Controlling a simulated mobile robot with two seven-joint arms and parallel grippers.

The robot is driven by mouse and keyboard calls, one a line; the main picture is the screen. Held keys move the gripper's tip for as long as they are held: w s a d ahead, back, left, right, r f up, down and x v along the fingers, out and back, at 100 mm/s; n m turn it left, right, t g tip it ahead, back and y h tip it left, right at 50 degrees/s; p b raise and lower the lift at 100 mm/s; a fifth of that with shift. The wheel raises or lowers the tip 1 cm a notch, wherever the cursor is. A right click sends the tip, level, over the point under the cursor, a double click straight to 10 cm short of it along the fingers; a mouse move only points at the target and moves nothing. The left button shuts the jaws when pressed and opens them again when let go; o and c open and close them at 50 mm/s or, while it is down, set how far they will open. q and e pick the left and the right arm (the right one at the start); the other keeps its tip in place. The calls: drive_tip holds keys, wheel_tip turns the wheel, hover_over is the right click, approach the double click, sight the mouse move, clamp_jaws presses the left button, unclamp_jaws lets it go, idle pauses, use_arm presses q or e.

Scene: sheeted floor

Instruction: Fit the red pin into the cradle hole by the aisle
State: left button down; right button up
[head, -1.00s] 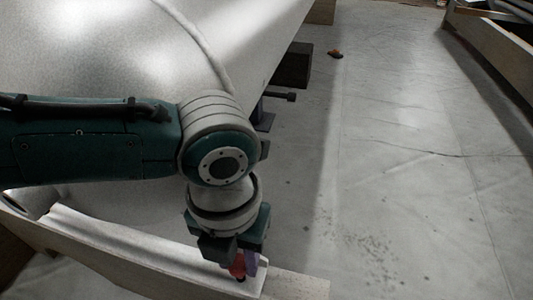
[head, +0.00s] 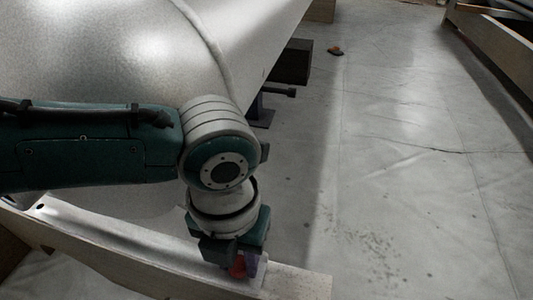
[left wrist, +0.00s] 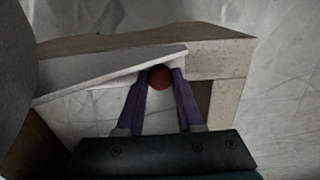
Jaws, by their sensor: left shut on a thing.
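The red pin (head: 237,268) is held upright between the purple fingers of my left gripper (head: 247,264). In the left wrist view the pin (left wrist: 160,77) shows as a round red end between the fingertips (left wrist: 160,84). The pin is at the aisle-side end of the pale cradle (head: 130,262), and its lower end meets the cradle's top in the picture. The hole under it is hidden, so I cannot tell whether the pin is in it. A dark hole (head: 40,206) shows at the cradle's far left. My right gripper is out of view.
A large pale rounded body (head: 110,55) fills the upper left, close behind my left arm. A dark block (head: 291,62) stands beyond it. The sheeted aisle floor (head: 400,170) is open on the right, with a small brown thing (head: 335,50) lying far off.

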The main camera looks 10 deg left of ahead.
use_arm(q)
drive_tip(key=shift+f, duration=0.3)
drive_tip(key=shift+c, duration=2.3)
unclamp_jaws()
